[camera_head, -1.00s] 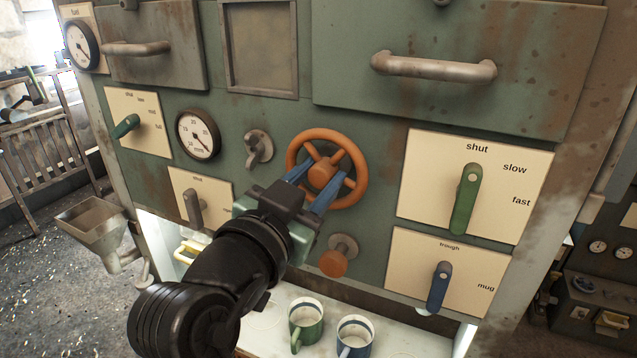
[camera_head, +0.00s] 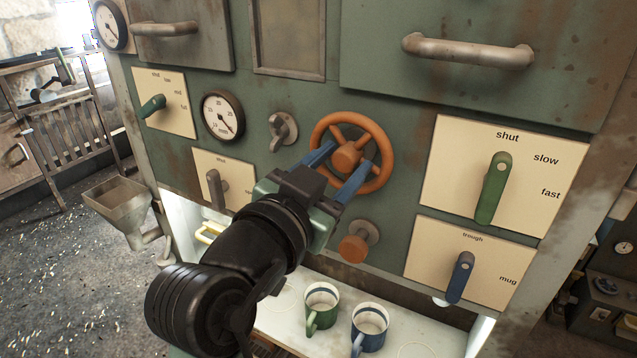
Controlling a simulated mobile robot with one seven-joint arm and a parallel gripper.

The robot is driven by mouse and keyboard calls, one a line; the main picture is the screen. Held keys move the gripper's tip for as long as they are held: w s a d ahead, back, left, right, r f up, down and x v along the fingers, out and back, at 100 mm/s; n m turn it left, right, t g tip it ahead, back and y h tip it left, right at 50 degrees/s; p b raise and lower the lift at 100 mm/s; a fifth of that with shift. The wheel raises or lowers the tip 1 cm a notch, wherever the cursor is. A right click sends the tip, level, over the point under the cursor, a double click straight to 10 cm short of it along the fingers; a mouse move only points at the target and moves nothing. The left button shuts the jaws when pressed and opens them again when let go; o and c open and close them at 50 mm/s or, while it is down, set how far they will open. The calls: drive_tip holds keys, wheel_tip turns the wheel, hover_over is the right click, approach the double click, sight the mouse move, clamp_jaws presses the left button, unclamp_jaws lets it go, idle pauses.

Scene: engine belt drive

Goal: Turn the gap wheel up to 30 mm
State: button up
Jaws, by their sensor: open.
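The gap wheel is an orange spoked handwheel (camera_head: 379,182) with a round hub, on the green machine front. My gripper (camera_head: 350,160) has two blue fingers spread apart, one to each side of the hub and in front of the lower rim. I cannot tell if either finger touches the wheel. A round gauge marked mm (camera_head: 222,115) sits left of the wheel. Its needle points to the lower right; the exact reading is too small to tell. My gripper's body hides part of the panel below the wheel.
A grey tap-like knob (camera_head: 283,131) sits left of the wheel and an orange knob (camera_head: 354,247) below it. A green lever (camera_head: 491,188) and a blue lever (camera_head: 460,277) are at right. A green mug (camera_head: 320,309) and a blue mug (camera_head: 370,328) stand on the shelf below.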

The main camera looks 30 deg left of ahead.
drive_tip(key=s, duration=1.2)
drive_tip(key=shift+a, duration=0.2)
